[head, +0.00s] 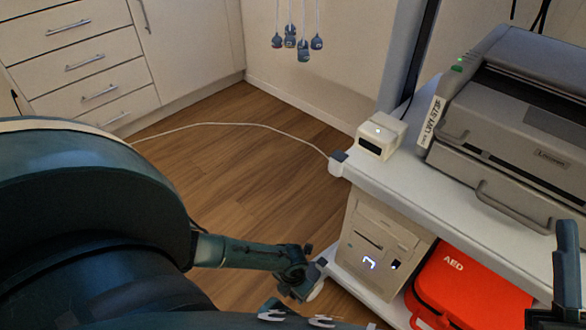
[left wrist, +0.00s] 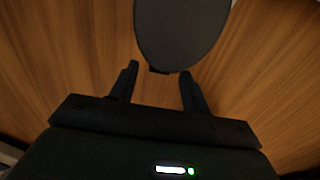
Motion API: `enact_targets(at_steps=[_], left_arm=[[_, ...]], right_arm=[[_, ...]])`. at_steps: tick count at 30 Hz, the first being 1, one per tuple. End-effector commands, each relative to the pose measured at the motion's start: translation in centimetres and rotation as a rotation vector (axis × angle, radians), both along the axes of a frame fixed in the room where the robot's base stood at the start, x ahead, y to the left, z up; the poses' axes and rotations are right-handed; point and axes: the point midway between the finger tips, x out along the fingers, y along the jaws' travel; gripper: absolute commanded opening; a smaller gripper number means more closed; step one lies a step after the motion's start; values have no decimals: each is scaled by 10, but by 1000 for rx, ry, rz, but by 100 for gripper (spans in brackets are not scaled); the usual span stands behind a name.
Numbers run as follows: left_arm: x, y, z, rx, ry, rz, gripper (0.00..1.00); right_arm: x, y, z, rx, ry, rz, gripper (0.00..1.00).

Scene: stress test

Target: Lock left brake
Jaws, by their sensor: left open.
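I cannot single out a brake with certainty. In the head view a slim dark link runs right to a dark jointed end (head: 293,272) low beside the white cart (head: 362,172), near a pale wheel-like part; whether it touches the cart is unclear. In the left wrist view my left gripper (left wrist: 159,70) is open, with both fingers apart. A smooth dark grey oval part (left wrist: 182,32) lies beyond the fingertips, and its lower edge shows between them. Nothing is clearly held. A dark upright part at the right edge of the head view looks like my right gripper (head: 568,268), cut off by the frame.
A large dark rounded body (head: 85,205) fills the lower left. The cart carries a grey Lenovo machine (head: 520,130) and a small white box (head: 380,135); a red AED bag (head: 465,290) sits low. A white cable (head: 230,124) crosses the wooden floor. White drawers (head: 75,60) stand behind.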

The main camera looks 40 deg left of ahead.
Motion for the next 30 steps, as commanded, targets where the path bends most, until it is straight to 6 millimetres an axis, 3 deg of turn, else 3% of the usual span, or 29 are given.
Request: enact_targets(at_steps=[4, 15, 30], left_arm=[[1, 0, -16, 0, 0, 1, 47], [1, 0, -18, 0, -1, 0, 47], [0, 0, -18, 0, -1, 1, 7]], right_arm=[[-3, -1, 9, -11, -92, 1, 36], [-5, -1, 15, -13, -127, 1, 36], [-5, -1, 15, -13, -127, 1, 36]])
